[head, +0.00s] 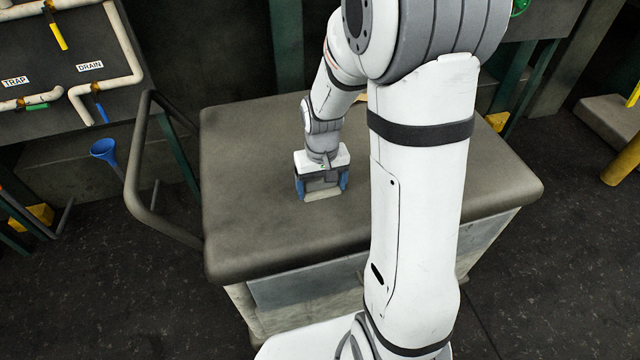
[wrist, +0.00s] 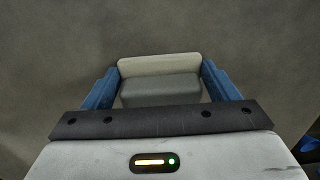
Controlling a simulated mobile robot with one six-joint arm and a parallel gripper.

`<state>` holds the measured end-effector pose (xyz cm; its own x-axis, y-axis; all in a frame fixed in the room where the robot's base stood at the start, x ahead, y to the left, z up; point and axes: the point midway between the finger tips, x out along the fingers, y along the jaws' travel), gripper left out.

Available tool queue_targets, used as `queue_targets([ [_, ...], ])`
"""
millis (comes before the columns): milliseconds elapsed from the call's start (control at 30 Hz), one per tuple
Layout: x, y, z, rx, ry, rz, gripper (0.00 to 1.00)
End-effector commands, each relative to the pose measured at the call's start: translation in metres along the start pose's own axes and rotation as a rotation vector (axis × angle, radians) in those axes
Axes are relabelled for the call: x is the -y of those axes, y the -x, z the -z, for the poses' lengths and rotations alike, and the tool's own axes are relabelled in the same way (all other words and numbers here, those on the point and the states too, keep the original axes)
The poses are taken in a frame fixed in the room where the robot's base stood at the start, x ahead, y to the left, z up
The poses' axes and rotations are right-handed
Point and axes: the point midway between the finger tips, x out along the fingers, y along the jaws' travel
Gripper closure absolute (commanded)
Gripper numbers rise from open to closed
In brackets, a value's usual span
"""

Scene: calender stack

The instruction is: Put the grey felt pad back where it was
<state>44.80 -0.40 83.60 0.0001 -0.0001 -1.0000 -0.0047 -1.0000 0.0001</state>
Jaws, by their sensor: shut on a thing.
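My gripper (head: 323,189) is low over the dark grey top of a cart (head: 270,240), pointing down. Its two blue fingers are shut on the sides of a small block, which I take to be the grey felt pad (wrist: 160,90). In the wrist view the block has a grey face and a paler beige strip along its far edge. In the head view a pale lower part of the pad (head: 322,195) shows between the fingertips. I cannot tell whether it touches the cart top. The gripper body hides the rest of it.
A bent rail handle (head: 137,165) stands at the cart's left end. Beyond it are a blue funnel (head: 104,150) and a panel with pipes labelled TRAP and DRAIN. My arm hides part of the cart's right side.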

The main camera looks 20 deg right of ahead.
Motion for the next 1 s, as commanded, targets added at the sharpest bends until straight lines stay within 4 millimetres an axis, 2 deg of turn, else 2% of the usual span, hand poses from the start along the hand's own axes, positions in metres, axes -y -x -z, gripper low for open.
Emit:
queue_targets([
  [33, 0.000, -0.003, 0.000, 0.000, 0.000, 0.000, 0.44],
  [67, 0.000, -0.003, 0.000, 0.000, 0.000, 0.000, 0.18],
  [300, 0.000, -0.002, 0.000, 0.000, 0.001, 0.000, 0.00],
  [533, 0.001, 0.000, 0.000, 0.000, 0.002, 0.000, 0.00],
  [667, 0.001, 0.011, 0.001, -0.002, 0.002, 0.000, 0.00],
  [1000, 0.001, 0.083, 0.001, -0.005, 0.002, 0.000, 0.00],
])
